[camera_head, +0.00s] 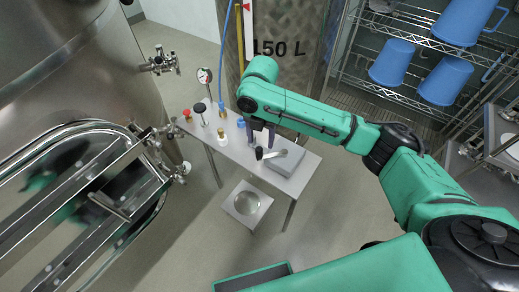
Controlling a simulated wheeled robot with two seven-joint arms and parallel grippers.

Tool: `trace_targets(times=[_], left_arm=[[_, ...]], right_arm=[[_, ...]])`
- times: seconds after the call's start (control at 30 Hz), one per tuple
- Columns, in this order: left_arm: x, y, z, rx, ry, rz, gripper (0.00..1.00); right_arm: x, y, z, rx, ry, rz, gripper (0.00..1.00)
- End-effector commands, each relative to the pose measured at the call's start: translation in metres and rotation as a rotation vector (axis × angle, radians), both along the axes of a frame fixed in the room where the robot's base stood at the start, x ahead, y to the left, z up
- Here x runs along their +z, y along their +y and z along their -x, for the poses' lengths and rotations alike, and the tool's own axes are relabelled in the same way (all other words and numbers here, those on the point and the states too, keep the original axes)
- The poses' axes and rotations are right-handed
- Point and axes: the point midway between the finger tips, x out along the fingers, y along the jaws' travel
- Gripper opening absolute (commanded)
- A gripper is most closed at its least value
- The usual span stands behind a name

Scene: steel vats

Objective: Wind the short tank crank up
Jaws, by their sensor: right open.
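My right arm reaches in from the right over a small steel table (228,150). My right gripper (262,137) points down above the table's middle, open, its dark fingers partly hidden by the wrist. Just below the fingers is a small black knob with a short light metal bar (276,154), which may be a crank; I cannot tell if the gripper touches it. A steel tank marked 150 L (285,30) stands behind the table. A large steel vat (65,60) fills the left side. No crank shows clearly on either. My left gripper is not in view.
Several small fittings with coloured knobs stand on the table, with a gauge (204,76) behind. A grey box (288,160) is at its right. A wire rack (420,40) with blue jugs (392,62) is at back right.

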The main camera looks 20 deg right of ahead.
Motion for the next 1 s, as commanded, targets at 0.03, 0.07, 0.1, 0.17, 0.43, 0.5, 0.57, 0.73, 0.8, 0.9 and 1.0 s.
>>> trace_targets(times=[0.03, 0.07, 0.1, 0.17, 0.43, 0.5, 0.57, 0.73, 0.8, 0.9, 1.0], left_arm=[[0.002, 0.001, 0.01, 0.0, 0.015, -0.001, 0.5], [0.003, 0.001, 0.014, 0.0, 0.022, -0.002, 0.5], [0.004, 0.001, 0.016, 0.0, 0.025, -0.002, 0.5], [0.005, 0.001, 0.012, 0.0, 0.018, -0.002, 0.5], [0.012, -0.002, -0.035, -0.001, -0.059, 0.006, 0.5], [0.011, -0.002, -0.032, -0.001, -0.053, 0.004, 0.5], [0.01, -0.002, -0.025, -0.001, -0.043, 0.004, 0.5], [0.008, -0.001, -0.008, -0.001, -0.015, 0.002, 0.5], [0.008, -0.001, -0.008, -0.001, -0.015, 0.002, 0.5], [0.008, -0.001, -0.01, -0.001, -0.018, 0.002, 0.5], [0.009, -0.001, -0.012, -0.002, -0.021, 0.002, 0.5]], right_arm=[[-0.013, -0.001, 0.001, -0.003, 0.006, 0.001, 0.61], [-0.021, -0.001, 0.001, -0.003, 0.005, 0.002, 0.61], [-0.032, 0.0, 0.0, -0.004, 0.004, 0.001, 0.61], [-0.046, 0.0, 0.0, -0.003, 0.004, 0.001, 0.61], [-0.08, 0.0, -0.002, -0.001, -0.003, -0.001, 0.61], [-0.081, 0.0, -0.002, -0.001, -0.003, -0.001, 0.61], [-0.081, 0.0, -0.002, -0.001, -0.003, -0.001, 0.61], [-0.08, 0.0, -0.002, -0.002, -0.003, -0.001, 0.26], [-0.08, 0.0, -0.002, -0.002, -0.003, -0.001, 0.0], [-0.08, 0.0, -0.002, -0.002, -0.003, -0.001, 0.0], [-0.08, 0.0, -0.002, -0.003, -0.003, -0.001, 0.0]])
